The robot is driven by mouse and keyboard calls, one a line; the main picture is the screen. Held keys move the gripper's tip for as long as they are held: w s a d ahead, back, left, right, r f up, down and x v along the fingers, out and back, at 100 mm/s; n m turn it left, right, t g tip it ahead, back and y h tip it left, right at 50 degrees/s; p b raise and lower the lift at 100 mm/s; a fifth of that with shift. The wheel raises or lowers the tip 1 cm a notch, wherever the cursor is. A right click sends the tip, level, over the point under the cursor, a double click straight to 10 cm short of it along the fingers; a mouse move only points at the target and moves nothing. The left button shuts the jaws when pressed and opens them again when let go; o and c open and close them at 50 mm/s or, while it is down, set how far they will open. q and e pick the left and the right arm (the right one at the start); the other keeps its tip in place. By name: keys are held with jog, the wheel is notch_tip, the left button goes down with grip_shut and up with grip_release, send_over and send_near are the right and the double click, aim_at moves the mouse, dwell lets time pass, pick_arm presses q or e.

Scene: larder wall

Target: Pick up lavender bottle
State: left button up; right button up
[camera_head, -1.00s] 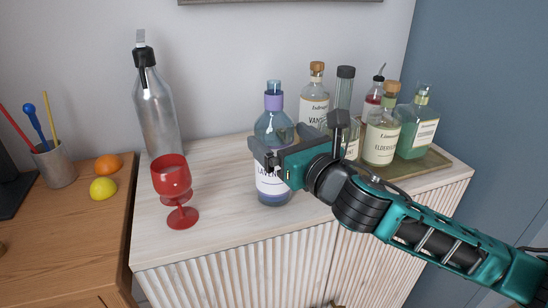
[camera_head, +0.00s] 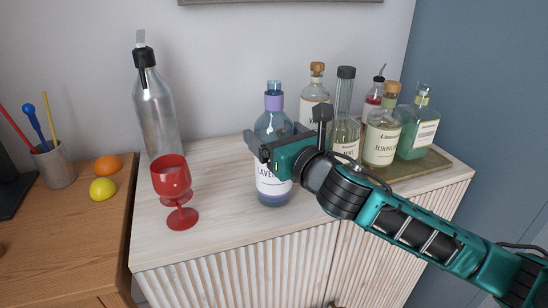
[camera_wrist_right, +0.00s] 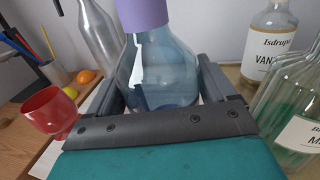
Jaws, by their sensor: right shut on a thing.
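The lavender bottle (camera_head: 272,189) stands upright on the pale cabinet top, with clear bluish glass, a purple neck band and a white label. My right gripper (camera_head: 262,148) is shut on its body, with the fingers on either side below the shoulder; they hide part of the bottle and label. In the right wrist view the bottle (camera_wrist_right: 158,72) sits between the two fingers (camera_wrist_right: 160,95). Its base appears to rest on the cabinet. My left gripper is not in view.
A red goblet (camera_head: 172,178) and a steel bottle (camera_head: 158,110) stand to the left. Several bottles stand at the right, some on a tray (camera_head: 428,164). A wooden desk (camera_head: 85,225) with a lemon (camera_head: 103,189) and an orange (camera_head: 107,165) is at far left. The cabinet front is clear.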

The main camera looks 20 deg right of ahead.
jog(key=c, duration=0.9)
jog(key=shift+r, duration=0.15)
grip_shut()
jog(key=shift+r, duration=0.2)
